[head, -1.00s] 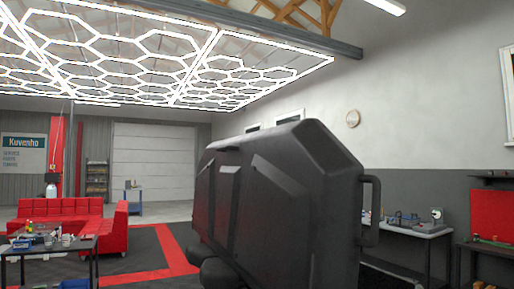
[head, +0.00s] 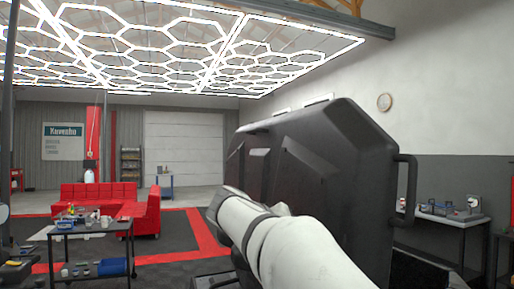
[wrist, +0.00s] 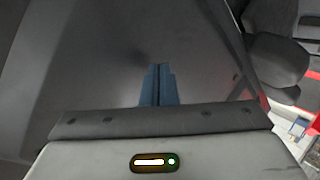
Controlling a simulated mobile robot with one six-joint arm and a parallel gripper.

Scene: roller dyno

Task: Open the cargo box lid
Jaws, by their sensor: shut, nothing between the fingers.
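The cargo box lid (head: 355,170) is a large dark grey moulded panel. It stands up steeply in the middle right of the head view, with a bar handle (head: 406,190) on its right edge. My white arm crosses in front of its lower left part, and my gripper's fingertips cannot be made out there. In the wrist view, the blue fingers of my gripper (wrist: 158,84) are together and empty. They point at a smooth dark surface (wrist: 95,65), seemingly the lid; I cannot tell whether they touch it. The lid's lower edge is largely hidden by my arm.
A low table (head: 92,228) with small items stands at left, before a red sofa (head: 100,196). A workbench (head: 450,217) stands at right behind the lid. Open dark floor with red stripes lies to the left.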

